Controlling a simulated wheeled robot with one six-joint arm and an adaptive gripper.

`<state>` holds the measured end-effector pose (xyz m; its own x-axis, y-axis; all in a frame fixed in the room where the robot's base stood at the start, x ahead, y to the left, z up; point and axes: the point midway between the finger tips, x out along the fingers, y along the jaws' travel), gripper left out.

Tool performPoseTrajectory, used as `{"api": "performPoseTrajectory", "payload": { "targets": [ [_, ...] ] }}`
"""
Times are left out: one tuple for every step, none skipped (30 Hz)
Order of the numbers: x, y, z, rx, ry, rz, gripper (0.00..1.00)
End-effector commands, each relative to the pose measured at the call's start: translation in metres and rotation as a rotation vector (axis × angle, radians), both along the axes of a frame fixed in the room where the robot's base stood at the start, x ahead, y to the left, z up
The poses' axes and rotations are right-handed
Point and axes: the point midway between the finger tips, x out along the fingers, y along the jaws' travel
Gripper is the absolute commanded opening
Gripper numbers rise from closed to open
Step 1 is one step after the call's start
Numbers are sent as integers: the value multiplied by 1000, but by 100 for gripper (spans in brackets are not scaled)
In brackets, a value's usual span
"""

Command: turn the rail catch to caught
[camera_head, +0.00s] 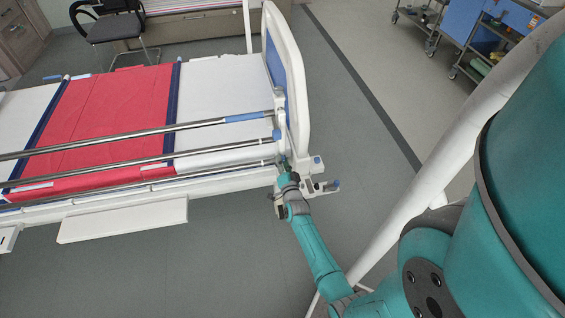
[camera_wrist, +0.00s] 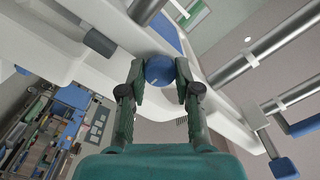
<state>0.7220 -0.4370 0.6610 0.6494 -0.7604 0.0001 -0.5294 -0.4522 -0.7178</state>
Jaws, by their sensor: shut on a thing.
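The rail catch (camera_wrist: 158,70) shows in the wrist view as a round blue knob with a small pale mark on its face. My gripper (camera_wrist: 159,78) is shut on it, with one dark green finger on each side. In the head view my gripper (camera_head: 286,172) is at the bed's end post, just below the rail's lower blue joint. It hides the catch there. The side rail (camera_head: 130,143) is raised, with long metal bars running left from the end post. I cannot tell which setting the catch is in.
The bed's end board (camera_head: 292,65) rises just beyond my gripper. A red cover (camera_head: 105,115) lies across the white mattress. A chair (camera_head: 116,25) stands behind the bed, and a blue trolley (camera_head: 470,20) is at the back right. The floor to the right of the bed is clear.

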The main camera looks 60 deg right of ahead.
Motion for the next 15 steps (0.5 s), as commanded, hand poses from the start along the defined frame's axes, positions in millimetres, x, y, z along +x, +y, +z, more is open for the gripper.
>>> {"api": "performPoseTrajectory", "payload": {
  "targets": [
    [0, 0, 0, 1, -1, 0, 0],
    [0, 0, 0, 1, -1, 0, 0],
    [0, 0, 0, 1, -1, 0, 0],
    [0, 0, 0, 1, -1, 0, 0],
    [0, 0, 0, 1, -1, 0, 0],
    [0, 0, 0, 1, -1, 0, 37],
    [0, 0, 0, 1, -1, 0, 44],
    [0, 0, 0, 1, -1, 0, 52],
    [0, 0, 0, 1, 0, -1, 57],
    [0, 0, 0, 1, 0, -1, 57],
    [0, 0, 0, 1, -1, 0, 57],
    [0, 0, 0, 1, -1, 0, 57],
    [0, 0, 0, 0, 0, 0, 57],
    [0, 0, 0, 0, 0, 0, 57],
    [0, 0, 0, 0, 0, 0, 57]
  ]
}}
